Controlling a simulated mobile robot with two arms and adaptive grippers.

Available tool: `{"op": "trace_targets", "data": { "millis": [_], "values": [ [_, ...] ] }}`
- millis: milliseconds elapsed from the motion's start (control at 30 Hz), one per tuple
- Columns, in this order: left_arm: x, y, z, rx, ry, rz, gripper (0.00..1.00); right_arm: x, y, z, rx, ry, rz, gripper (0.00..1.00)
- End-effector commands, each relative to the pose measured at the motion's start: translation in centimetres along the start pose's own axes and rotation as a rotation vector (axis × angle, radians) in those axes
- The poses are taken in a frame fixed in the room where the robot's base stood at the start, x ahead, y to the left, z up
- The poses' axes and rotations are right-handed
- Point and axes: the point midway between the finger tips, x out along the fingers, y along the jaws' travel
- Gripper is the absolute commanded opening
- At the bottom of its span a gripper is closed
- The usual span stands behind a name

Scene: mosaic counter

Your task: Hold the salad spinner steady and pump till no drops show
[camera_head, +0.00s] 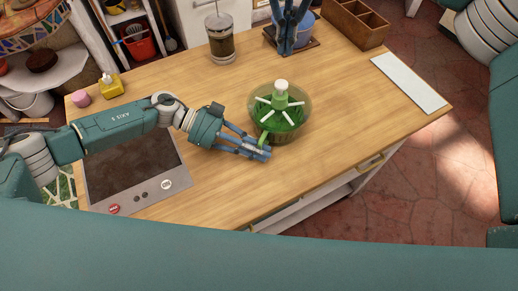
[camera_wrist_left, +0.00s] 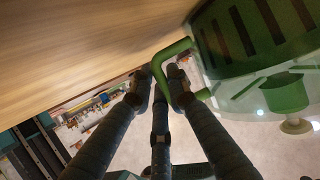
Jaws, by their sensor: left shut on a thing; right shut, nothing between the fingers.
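The salad spinner (camera_head: 293,132) stands upright on the wooden counter, a clear bowl with a green inside, white bars and a green pump with a pale knob (camera_head: 281,85) on top. My left gripper (camera_head: 264,153) is shut on the green side handle (camera_head: 263,139). In the left wrist view the handle (camera_wrist_left: 172,50) runs between the fingers (camera_wrist_left: 165,80), and the spinner (camera_wrist_left: 235,70) fills the right side. A few small bright spots show on its clear part; I cannot tell drops from glints. My right gripper (camera_head: 287,45) is shut and empty, behind the spinner and apart from it.
A blue container (camera_head: 304,30) on a dark tray (camera_head: 312,46) stands behind my right gripper. A French press (camera_head: 220,45) is at the back, a wooden box (camera_head: 350,30) at back right. A white strip (camera_head: 408,82) lies right; a dark-topped appliance (camera_head: 130,170) lies left.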

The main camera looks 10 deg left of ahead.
Motion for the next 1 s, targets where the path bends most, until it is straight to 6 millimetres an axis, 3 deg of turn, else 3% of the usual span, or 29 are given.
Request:
{"op": "trace_targets", "data": {
  "millis": [167, 400, 600, 800, 1000],
  "values": [
    [-0.1, -0.1, -0.1, 0.001, 0.001, -0.001, 0.00, 0.3, 0.0, -0.1, -0.304, 0.008, -0.033, 0.00],
    [-0.1, -0.1, -0.1, 0.001, 0.001, -0.002, 0.00, 0.7, 0.2, -0.1, -0.929, 0.050, -0.098, 0.00],
    [-0.1, -0.1, -0.1, 0.002, 0.001, -0.002, 0.00, 0.8, 0.2, -0.1, -1.357, 0.104, -0.140, 0.00],
    [-0.1, -0.1, -0.1, 0.002, 0.002, -0.002, 0.00, 0.8, 0.2, 0.0, -1.581, 0.140, -0.156, 0.00],
    [0.0, -0.1, -0.1, 0.002, 0.002, -0.002, 0.00, 1.8, 0.2, 0.0, -1.626, 0.146, -0.157, 0.00]
  ]
}}
